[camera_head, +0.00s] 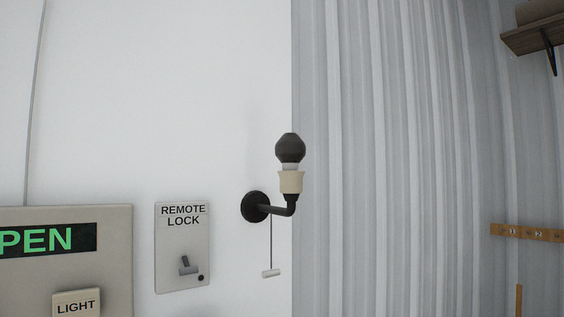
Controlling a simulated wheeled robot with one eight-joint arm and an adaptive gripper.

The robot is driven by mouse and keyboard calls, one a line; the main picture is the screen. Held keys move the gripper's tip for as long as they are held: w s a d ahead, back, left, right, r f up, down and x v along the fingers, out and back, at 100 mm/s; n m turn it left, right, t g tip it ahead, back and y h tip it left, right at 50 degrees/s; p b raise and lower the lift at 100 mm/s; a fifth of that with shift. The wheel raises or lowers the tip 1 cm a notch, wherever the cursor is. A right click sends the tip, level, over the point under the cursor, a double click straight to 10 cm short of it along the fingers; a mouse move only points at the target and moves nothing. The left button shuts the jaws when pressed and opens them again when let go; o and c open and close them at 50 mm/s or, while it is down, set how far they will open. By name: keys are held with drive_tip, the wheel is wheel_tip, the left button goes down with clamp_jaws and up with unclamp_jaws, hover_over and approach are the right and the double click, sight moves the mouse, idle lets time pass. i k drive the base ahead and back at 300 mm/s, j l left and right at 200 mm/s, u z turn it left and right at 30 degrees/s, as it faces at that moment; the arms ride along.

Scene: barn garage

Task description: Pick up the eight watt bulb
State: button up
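A dark bulb (290,149) sits upright in a cream socket (291,182) on a black wall lamp arm (277,210). No wattage marking can be read on it, so I cannot tell whether it is the eight watt bulb. A pull cord with a pale handle (271,273) hangs below the lamp arm. My gripper is not in view.
A REMOTE LOCK switch plate (182,270) is on the white wall left of the lamp. A panel with an OPEN sign (48,240) and a LIGHT label (76,305) is farther left. A wooden shelf (535,37) and numbered rail (527,233) are on the right.

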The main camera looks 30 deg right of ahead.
sight(290, 150)
drive_tip(key=k+j+z, duration=0.15)
drive_tip(key=k+z, duration=0.15)
drive_tip(key=k, duration=0.2)
drive_tip(key=k+z, duration=0.3)
drive_tip(key=k, duration=0.15)
